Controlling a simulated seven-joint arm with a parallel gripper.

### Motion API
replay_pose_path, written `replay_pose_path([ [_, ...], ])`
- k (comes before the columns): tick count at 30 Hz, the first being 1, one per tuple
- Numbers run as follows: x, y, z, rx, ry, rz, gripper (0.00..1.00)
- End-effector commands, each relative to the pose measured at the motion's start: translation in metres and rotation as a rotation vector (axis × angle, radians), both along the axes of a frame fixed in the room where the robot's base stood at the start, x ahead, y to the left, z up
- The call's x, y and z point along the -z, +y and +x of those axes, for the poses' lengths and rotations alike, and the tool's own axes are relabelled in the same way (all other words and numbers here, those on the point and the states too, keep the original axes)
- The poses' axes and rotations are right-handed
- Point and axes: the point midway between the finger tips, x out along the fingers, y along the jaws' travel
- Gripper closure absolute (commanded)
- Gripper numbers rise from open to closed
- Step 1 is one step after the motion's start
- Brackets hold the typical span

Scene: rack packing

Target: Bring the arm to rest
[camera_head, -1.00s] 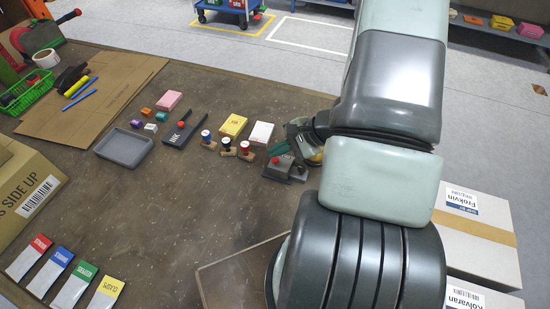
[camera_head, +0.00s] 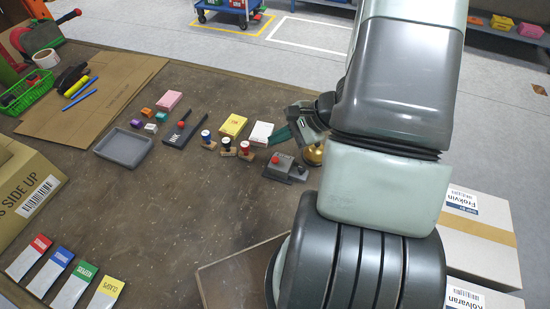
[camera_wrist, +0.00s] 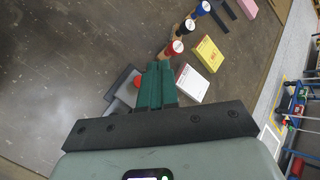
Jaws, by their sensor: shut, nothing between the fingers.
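My gripper (camera_head: 284,134) is at the right part of the brown table, beside the white block and above the grey device with a red button (camera_head: 285,168). In the wrist view its green fingers (camera_wrist: 159,78) are together with nothing between them. They point over the table surface, with the grey device (camera_wrist: 122,92) just left of them and the white block (camera_wrist: 193,83) to their right. My arm hides part of the table's right side.
Stamps (camera_head: 227,146) stand in a row left of the gripper. A yellow block (camera_head: 233,125), an ink pad (camera_head: 180,134) and a grey tray (camera_head: 122,147) lie further left. A brass-coloured object (camera_head: 313,154) sits under my wrist. The table's middle is clear.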

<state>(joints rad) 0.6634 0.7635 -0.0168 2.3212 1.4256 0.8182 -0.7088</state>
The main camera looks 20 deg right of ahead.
Motion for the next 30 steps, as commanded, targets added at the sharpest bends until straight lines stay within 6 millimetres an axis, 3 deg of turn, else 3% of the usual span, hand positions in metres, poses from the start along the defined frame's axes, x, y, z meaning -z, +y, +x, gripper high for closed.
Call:
replay_pose_path([
  [17,0.0,0.0,0.0,-0.001,-0.001,0.0,1.0],
  [20,-0.008,0.004,0.002,-0.031,-0.014,-0.011,1.0],
  [23,-0.033,0.015,0.005,-0.121,-0.052,-0.045,1.0],
  [30,-0.128,0.067,-0.008,-0.521,-0.195,-0.223,1.0],
])
